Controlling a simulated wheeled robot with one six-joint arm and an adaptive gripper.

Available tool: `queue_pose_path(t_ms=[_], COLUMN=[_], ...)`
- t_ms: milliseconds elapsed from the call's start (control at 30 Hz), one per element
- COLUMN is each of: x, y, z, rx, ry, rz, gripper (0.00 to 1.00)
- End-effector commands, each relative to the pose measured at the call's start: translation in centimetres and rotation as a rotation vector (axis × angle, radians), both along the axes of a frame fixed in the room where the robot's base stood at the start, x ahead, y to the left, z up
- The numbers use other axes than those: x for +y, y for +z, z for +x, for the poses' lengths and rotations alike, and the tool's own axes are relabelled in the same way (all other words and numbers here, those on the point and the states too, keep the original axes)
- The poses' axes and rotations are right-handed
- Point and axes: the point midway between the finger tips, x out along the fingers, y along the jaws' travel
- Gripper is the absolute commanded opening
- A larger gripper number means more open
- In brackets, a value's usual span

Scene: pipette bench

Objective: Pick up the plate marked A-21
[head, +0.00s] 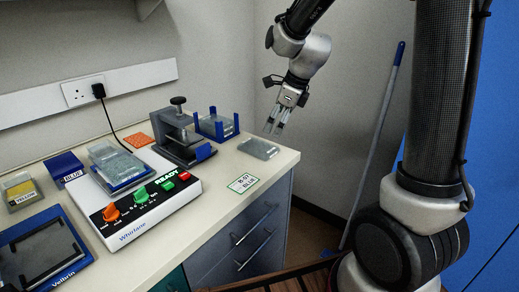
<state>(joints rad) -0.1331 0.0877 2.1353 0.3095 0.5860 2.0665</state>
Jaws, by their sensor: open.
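A second clear plate (113,160) sits on the blue platform of the white Whirlane device (150,207). Another plate (213,124) seems to sit in a blue-posted holder (232,127) at the back. I cannot read an A-21 mark on any of them. My gripper (274,131) is open and empty, pointing down. In the picture its fingertips are just above and right of the plate near the corner, apart from it.
A card (242,183) seems to read B-07 BLUE. A grey clamp press (178,135) stands beside the blue holder.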

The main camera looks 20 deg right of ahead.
Motion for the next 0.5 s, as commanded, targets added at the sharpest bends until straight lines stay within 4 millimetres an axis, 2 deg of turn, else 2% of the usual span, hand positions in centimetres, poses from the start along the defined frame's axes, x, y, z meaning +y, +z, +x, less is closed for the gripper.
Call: queue_pose_path(t_ms=[33,200,500], x=[0.6,1.7,2.6], y=[-1.3,-3.4,-6.9], z=[1.1,3.3,4.6], rx=[0.030,0.077,0.087], ry=[-0.090,-0.292,-0.324], rz=[0.035,0.112,0.123], gripper=[1.00,1.00,1.00])
